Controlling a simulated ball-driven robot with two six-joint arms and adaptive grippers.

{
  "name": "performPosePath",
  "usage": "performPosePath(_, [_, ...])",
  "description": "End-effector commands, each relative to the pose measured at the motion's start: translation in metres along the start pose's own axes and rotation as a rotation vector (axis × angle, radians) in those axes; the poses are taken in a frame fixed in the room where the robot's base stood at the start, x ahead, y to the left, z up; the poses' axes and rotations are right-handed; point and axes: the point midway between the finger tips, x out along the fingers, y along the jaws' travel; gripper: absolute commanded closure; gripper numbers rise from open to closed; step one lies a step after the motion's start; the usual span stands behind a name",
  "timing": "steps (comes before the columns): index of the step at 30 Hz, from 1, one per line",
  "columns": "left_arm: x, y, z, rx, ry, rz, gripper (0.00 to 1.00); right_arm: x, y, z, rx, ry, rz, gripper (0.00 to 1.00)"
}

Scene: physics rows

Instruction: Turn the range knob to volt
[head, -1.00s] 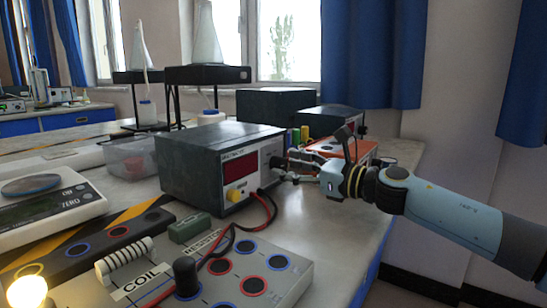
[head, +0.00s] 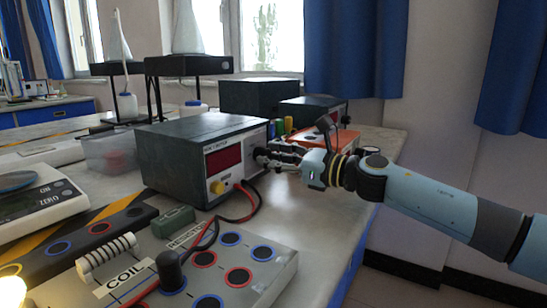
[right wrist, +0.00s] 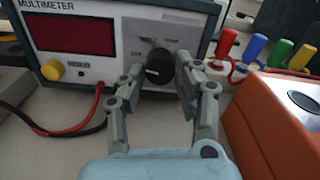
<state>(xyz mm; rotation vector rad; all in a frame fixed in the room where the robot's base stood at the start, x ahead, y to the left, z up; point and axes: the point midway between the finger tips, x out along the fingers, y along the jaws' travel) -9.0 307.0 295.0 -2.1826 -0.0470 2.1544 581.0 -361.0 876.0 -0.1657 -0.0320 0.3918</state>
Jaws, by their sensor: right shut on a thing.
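The multimeter (head: 175,155) is a dark grey box with a red display and a yellow button on its pale front. It stands on the bench in the middle of the head view. In the right wrist view its black round range knob (right wrist: 159,68) sits right of the display, with small labels around it; I can read OFF at its left, the others are too small. My right gripper (head: 262,157) is shut on the knob, one finger on each side. In the head view the knob is hidden by the fingers. My left gripper is not in view.
An orange box (right wrist: 275,125) stands close to the right of my gripper. Colored plugs (right wrist: 258,47) stand behind it. Red and black leads (head: 238,205) hang from the multimeter's front to a circuit board (head: 215,290). A scale (head: 35,205) is at the left.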

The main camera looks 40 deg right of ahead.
Motion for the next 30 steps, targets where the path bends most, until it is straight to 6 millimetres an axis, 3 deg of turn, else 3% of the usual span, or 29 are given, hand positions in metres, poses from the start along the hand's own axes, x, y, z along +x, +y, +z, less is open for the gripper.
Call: performPosePath(30, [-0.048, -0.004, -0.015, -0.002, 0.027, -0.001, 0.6, 0.0, -0.002, 0.003, 0.738, -0.002, -0.002, 1.0])
